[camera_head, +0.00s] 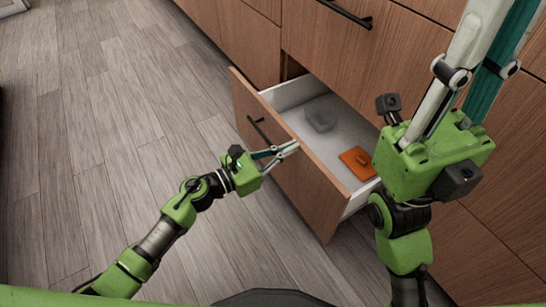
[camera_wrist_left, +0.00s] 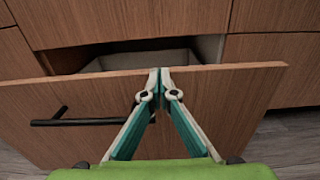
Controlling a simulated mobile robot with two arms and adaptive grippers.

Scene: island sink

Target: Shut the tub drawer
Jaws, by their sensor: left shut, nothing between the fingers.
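The wooden tub drawer (camera_head: 308,190) stands pulled out of the cabinet, its inside open to view. Its front panel (camera_wrist_left: 225,105) has a dark bar handle (camera_head: 257,131), which shows left of my fingers in the left wrist view (camera_wrist_left: 80,122). My left gripper (camera_head: 296,147) is shut and empty, its tips at the outer face of the panel near the top edge, right of the handle. I cannot tell if they touch. My right gripper (camera_head: 497,40) is large at the right, above the cabinet side of the drawer; its fingertips leave the frame.
A grey translucent tub (camera_head: 321,115) and an orange flat item (camera_head: 358,162) lie in the drawer. A closed drawer above has a dark handle (camera_head: 345,13). More wooden cabinet fronts (camera_head: 245,40) stand on both sides. The grey plank floor (camera_head: 110,110) at left is clear.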

